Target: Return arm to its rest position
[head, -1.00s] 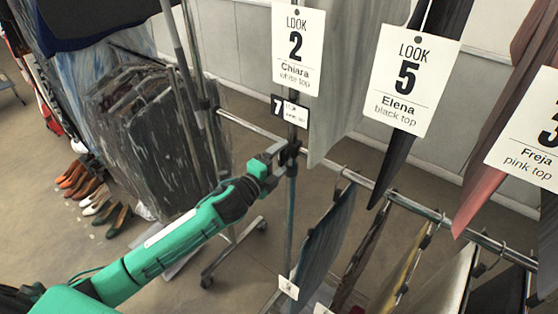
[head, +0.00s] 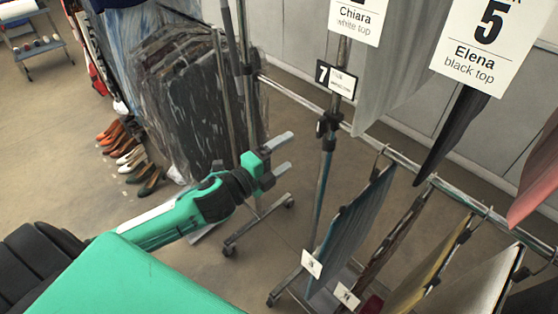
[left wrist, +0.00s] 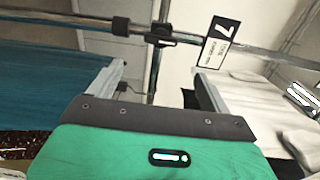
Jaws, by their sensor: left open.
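My left arm (head: 165,222) is green and comes in from the left in the head view. Its left gripper (head: 286,151) is open and empty, in the air to the left of the rack's upright post (head: 323,180). In the left wrist view the two fingers of the left gripper (left wrist: 160,82) stand apart with nothing between them. The post and its clamp (left wrist: 160,36) show beyond the fingertips, apart from them. My right gripper is in neither view.
A clothes rail (head: 400,160) carries hanging garments with look cards such as Elena's (head: 480,65). A number 7 tag (head: 336,79) is on the post. A covered garment rack (head: 188,105) stands behind the arm. Several shoes (head: 125,150) sit on the floor at left.

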